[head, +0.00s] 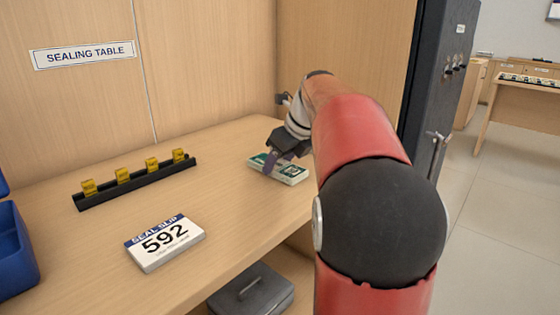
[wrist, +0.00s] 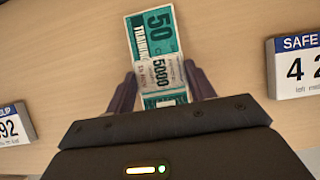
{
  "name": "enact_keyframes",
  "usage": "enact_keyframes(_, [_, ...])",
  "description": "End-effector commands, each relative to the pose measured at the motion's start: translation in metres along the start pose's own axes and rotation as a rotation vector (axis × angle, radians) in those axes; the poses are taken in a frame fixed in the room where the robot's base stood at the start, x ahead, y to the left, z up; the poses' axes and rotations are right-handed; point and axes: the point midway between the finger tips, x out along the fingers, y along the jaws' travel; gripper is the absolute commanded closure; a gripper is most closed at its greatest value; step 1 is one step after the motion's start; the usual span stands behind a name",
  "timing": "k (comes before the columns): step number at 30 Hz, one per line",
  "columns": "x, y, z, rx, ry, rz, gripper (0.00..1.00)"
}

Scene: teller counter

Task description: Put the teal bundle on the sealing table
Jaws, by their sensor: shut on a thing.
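The teal bundle (head: 291,174) is a flat stack of teal and white notes with a pale band marked 5000. It also shows in the wrist view (wrist: 152,40), running up from between the fingers. My gripper (head: 275,164) is shut on it, one purple finger along each side; it shows too in the wrist view (wrist: 161,88). The bundle lies flat at the surface of the sealing table (head: 225,185), a wooden counter under a wall sign reading SEALING TABLE (head: 84,55). I cannot tell whether it touches the wood. Its near end is hidden by my gripper.
A SEAL SLIP 592 block (head: 165,242) lies near the front edge. A black rack with yellow tags (head: 135,183) stands behind. A blue box (head: 15,250) is at the left. A SAFE card (wrist: 298,66) shows in the wrist view. Bare wood surrounds the bundle.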

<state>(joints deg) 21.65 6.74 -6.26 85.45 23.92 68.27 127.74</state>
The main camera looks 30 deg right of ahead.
Motion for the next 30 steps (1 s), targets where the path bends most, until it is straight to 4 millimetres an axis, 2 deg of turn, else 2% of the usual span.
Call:
enact_keyframes(2, [0.001, 0.0, -0.001, 0.0, 0.0, 0.0, 0.7])
enact_keyframes(3, [0.002, 0.0, -0.001, 0.0, 0.001, 0.0, 0.45])
enact_keyframes(8, [0.001, 0.0, -0.001, 0.0, 0.001, 0.0, 0.24])
enact_keyframes(16, [0.001, 0.0, 0.0, 0.0, 0.001, 0.0, 0.24])
enact_keyframes(20, [-0.009, 0.0, 0.001, 0.0, 0.0, -0.001, 0.24])
enact_keyframes(23, [-0.025, 0.0, 0.001, 0.0, -0.001, -0.002, 0.24])
enact_keyframes(30, [-0.078, -0.001, 0.002, 0.0, -0.002, -0.003, 0.24])
